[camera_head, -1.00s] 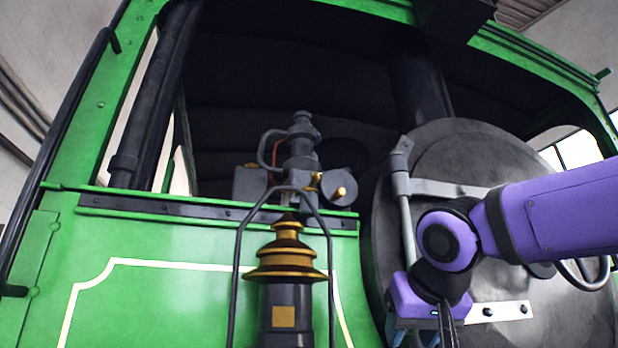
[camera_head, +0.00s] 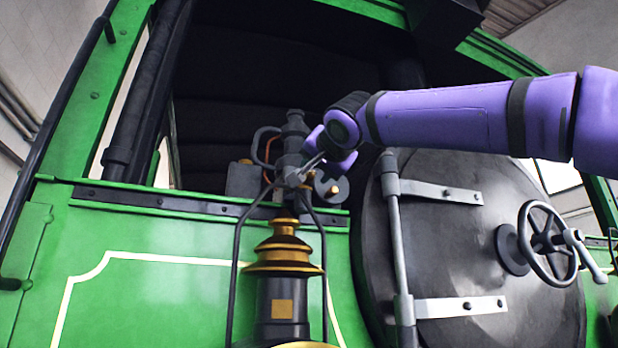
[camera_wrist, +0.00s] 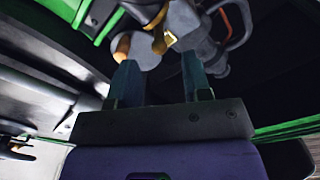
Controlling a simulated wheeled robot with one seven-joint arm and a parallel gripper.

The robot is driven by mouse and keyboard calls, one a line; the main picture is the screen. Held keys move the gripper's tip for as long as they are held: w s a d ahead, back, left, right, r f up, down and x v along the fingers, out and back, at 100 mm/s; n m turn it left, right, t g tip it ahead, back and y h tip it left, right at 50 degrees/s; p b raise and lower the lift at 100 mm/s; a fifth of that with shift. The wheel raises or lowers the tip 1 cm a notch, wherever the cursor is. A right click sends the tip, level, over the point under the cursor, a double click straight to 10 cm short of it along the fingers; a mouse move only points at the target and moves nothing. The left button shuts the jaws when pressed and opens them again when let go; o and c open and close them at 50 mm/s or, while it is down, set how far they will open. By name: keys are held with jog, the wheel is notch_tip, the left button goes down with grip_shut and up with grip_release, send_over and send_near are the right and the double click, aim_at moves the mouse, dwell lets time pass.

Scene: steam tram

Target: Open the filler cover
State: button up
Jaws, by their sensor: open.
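A grey fitting (camera_head: 295,125) with a stepped top, a grey side box (camera_head: 243,179), a red-brown pipe and brass knobs stands on the green ledge. I cannot tell for certain which part is the filler cover. The fitting also shows in the wrist view (camera_wrist: 184,22), with brass knobs and the red-brown pipe beyond the fingers. My gripper (camera_head: 298,177) is in front of the fitting's lower right side, hiding part of it. In the wrist view its jaws (camera_wrist: 160,78) are apart, with nothing clearly held between them. Contact with the fitting cannot be told.
A black and brass lantern (camera_head: 284,262) with a tall wire handle (camera_head: 237,250) stands in front; the handle's top overlaps my gripper in the picture. A round dark door (camera_head: 460,245) with hinge straps and a handwheel (camera_head: 547,243) is at right. The dark cab opening lies behind.

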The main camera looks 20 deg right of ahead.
aim_at(312, 174)
jog(key=w, duration=0.6)
jog(key=shift+w+d, duration=0.1)
jog(key=shift+d, duration=0.05)
grip_shut()
